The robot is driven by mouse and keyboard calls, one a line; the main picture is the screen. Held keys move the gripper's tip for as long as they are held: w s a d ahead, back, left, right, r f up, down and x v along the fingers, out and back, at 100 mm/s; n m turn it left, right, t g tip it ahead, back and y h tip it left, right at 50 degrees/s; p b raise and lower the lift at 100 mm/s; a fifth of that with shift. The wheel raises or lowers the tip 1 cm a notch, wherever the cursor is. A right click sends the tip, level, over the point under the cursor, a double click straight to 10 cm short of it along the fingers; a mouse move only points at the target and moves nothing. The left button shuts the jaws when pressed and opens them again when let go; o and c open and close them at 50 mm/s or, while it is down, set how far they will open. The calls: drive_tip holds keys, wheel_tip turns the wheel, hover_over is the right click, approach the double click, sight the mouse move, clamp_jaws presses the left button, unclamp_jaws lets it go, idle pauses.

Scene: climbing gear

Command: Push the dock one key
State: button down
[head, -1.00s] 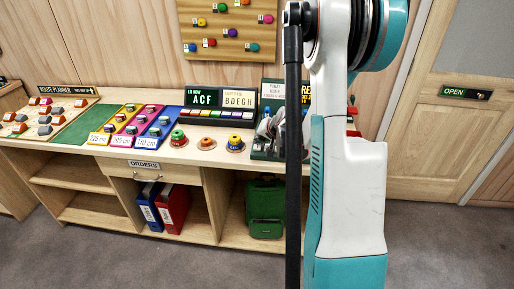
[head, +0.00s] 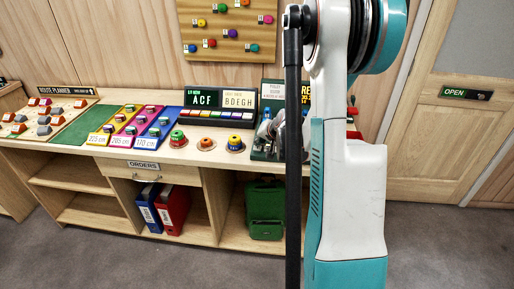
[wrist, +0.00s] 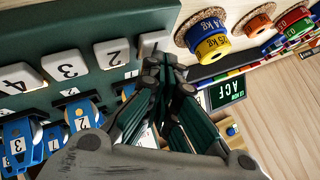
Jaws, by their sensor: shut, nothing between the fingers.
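The dock (wrist: 25,45) is a dark green panel that fills the upper left of the wrist view. It carries a row of white number keys; key 1 (wrist: 151,42) is at the right end, beside key 2 (wrist: 110,53). My gripper (wrist: 166,68) is shut and empty, with its fingertips right at the lower edge of key 1, covering part of it. I cannot tell whether they touch the key. Blue numbered pieces (wrist: 80,112) sit below the keys. In the head view the dock (head: 258,155) is mostly hidden behind my arm.
A blue-and-yellow stacked weight (wrist: 212,42) stands close right of key 1, with an orange one (wrist: 253,22) beyond. The ACF sign (wrist: 224,92) lies further right. A green case (head: 265,210) sits on the shelf below.

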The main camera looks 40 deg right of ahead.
drive_tip(key=shift+f, duration=0.2)
drive_tip(key=shift+r, duration=0.1)
drive_tip(key=shift+r+p, duration=0.45)
drive_tip(key=shift+r, duration=0.4)
drive_tip(key=shift+r, duration=0.1)
wheel_tip(320, 180, up, 6)
drive_tip(key=p, duration=0.3)
drive_tip(key=shift+p, duration=0.35)
drive_tip(key=shift+d, duration=0.1)
